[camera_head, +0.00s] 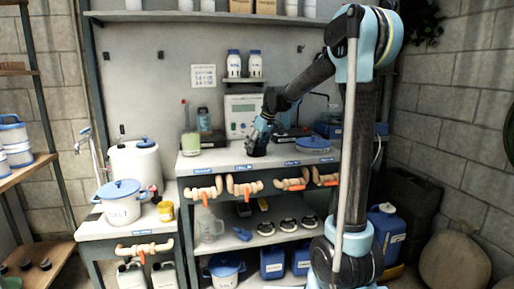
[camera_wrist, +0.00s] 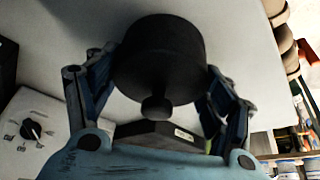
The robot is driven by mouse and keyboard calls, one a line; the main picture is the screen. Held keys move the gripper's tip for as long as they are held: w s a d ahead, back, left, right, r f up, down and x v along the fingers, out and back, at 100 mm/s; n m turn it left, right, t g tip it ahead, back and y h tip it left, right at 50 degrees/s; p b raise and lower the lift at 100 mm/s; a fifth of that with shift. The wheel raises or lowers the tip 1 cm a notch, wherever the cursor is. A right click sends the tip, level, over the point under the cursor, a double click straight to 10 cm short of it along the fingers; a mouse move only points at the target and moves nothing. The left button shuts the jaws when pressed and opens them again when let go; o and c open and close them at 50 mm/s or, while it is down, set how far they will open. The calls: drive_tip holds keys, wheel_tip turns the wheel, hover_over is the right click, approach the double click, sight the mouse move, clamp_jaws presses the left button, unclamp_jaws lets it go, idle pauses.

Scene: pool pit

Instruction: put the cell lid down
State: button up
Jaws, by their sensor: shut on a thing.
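The cell lid (camera_wrist: 160,50) is a black round piece with a small knob (camera_wrist: 157,107) on the near side, between the two blue fingers of my gripper (camera_wrist: 158,75) in the wrist view. My gripper is shut on it. In the head view my gripper (camera_head: 260,136) points down at the middle of the bench, and the dark lid (camera_head: 256,150) shows under it, at or just above the white worktop (camera_head: 225,163). I cannot tell whether the lid touches the worktop. The fingers partly hide its sides.
A white control box (camera_head: 243,112) stands behind my gripper. A beaker with pale green liquid (camera_head: 190,143) stands to the left, and a blue-lidded dish (camera_head: 313,143) to the right. Orange-handled pipe valves (camera_head: 245,187) line the front edge. Worktop left of my gripper is bare.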

drive_tip(key=o, duration=1.1)
drive_tip(key=shift+c, duration=0.2)
drive_tip(key=v, duration=1.1)
drive_tip(key=s+d+f+m, duration=0.2)
drive_tip(key=s+d, duration=0.4)
drive_tip(key=s, duration=0.3)
drive_tip(key=s+d+f+m+h, duration=0.1)
drive_tip(key=s+d+f+m, duration=0.1)
drive_tip(key=s+d+f, duration=0.3)
drive_tip(key=s+d+f+m+h, duration=0.1)
drive_tip(key=s+d+f+m, duration=0.2)
drive_tip(key=s+f, duration=0.8)
drive_tip(key=s+d+f+m+h, duration=0.1)
drive_tip(key=s+d+f+m, duration=0.1)
drive_tip(key=s+d+f, duration=0.5)
drive_tip(key=s+f, duration=0.1)
drive_tip(key=s, duration=0.5)
drive_tip(key=shift+f+m+g+h, duration=0.3)
drive_tip(key=shift+f+m+g, duration=0.05)
drive_tip(key=shift+m+g, duration=0.05)
